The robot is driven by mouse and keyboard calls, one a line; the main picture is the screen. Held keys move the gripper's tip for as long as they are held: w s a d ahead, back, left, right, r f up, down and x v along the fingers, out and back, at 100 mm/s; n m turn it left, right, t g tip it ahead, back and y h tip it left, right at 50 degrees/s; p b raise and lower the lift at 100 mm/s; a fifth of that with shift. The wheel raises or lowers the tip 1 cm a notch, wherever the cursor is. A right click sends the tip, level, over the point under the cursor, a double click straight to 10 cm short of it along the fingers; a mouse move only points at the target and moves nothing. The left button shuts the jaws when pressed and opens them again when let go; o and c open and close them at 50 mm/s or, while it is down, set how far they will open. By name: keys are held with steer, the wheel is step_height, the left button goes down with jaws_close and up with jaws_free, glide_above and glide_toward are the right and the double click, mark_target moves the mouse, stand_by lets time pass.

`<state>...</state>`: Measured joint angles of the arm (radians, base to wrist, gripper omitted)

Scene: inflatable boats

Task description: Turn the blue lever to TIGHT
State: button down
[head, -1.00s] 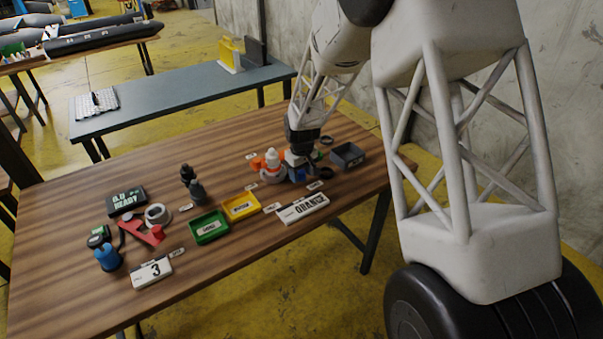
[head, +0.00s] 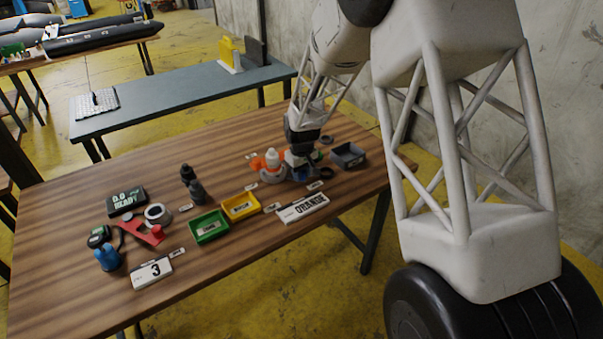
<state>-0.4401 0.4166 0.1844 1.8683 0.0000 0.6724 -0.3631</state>
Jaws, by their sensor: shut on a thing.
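The blue lever (head: 299,173) shows only as a small dark-blue patch low beside the valve fitting with a white cap and orange parts (head: 272,162), on the right half of the wooden table. My gripper (head: 300,162) points down at it and is shut on the lever. The fingers and most of the lever are hidden or too small to make out. I cannot read a TIGHT mark or tell the lever's exact angle.
A grey bin (head: 347,156) stands close right of my gripper. The ORANGE sign (head: 302,208) lies in front. Yellow (head: 240,207) and green (head: 209,227) trays are to the left. Dark rings lie near the gripper. The table's left rear is clear.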

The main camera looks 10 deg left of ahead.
steer(key=shift+s, duration=0.2)
steer(key=shift+s+a+m, duration=0.2)
steer(key=shift+s+m, duration=0.5)
steer(key=shift+m, duration=0.25)
steer(key=shift+s+a+m, duration=0.2)
steer(key=shift+s+m, duration=0.45)
steer(key=shift+m, duration=0.3)
steer(key=shift+s+a+m, duration=0.5)
steer(key=shift+s+m, duration=0.2)
steer(key=shift+m, duration=0.25)
steer(key=shift+s+a+m, duration=0.45)
steer(key=shift+s+m, duration=0.25)
steer(key=shift+m, duration=0.25)
steer(key=shift+s+a+m, duration=0.5)
steer(key=shift+a+m, duration=0.2)
steer(key=shift+m, duration=0.25)
steer(key=shift+s+a+m, duration=0.5)
steer(key=shift+a+m, duration=0.15)
steer(key=shift+m, duration=0.3)
steer(key=shift+s+a+m, duration=0.25)
steer(key=shift+a+m, duration=0.45)
steer(key=shift+m, duration=0.15)
steer(key=shift+s+a+m, duration=0.2)
steer(key=shift+a+m, duration=0.5)
steer(key=shift+m, duration=0.15)
steer(key=shift+a, duration=0.1)
steer(key=c, duration=0.8)
jaws_free()
steer(key=shift+c, duration=0.2)
steer(key=shift+r, duration=0.1)
